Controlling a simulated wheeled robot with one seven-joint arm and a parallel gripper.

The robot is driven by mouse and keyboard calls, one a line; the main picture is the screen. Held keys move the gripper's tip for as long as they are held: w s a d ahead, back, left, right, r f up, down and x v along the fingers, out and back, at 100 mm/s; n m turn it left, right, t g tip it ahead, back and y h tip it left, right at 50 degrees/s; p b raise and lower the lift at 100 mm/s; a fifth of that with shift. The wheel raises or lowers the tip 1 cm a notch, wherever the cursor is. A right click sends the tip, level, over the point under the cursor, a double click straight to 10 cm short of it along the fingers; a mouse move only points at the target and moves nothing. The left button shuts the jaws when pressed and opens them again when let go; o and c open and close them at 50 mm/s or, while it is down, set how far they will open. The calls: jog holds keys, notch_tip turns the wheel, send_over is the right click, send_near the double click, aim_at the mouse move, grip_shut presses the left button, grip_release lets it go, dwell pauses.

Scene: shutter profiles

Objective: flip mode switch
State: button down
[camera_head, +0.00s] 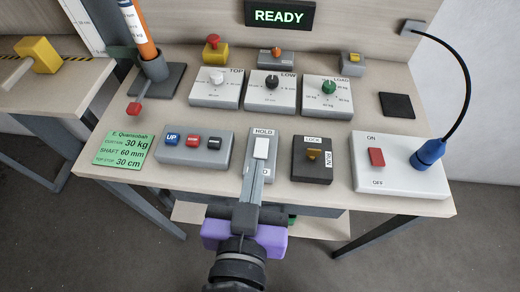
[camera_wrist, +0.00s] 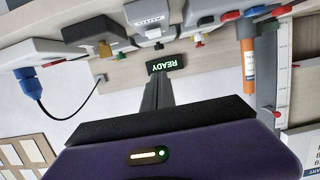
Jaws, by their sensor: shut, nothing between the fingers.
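The likely mode switch is a white rocker (camera_head: 261,147) on a grey box (camera_head: 264,134) labelled HOLD at its top; a lower label is mostly covered by my gripper. The rocker's exact tilt is hard to tell. My gripper (camera_head: 256,165) is shut and empty, with its fingers pointing away from me over the lower part of that box. Its tips appear just below the rocker; I cannot tell whether they touch it. In the wrist view, which is upside down, the shut fingers (camera_wrist: 157,92) point toward the READY sign (camera_wrist: 166,63), and the HOLD box (camera_wrist: 149,20) is beyond.
Left of the HOLD box is a panel of buttons (camera_head: 194,154). Right is a dark LOCK/RUN box (camera_head: 312,172) with a brass key, then an ON/OFF panel (camera_head: 400,186) with a red switch (camera_head: 376,157) and blue plug (camera_head: 428,153). Three knob boxes stand behind, including LOW (camera_head: 271,97).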

jog(key=p, duration=0.1)
send_over(261, 152)
notch_tip(261, 152, down, 2)
jog(key=shift+w+d+f, duration=0.1)
notch_tip(261, 152, down, 3)
jog(key=shift+r, duration=0.1)
jog(key=shift+f, duration=0.7)
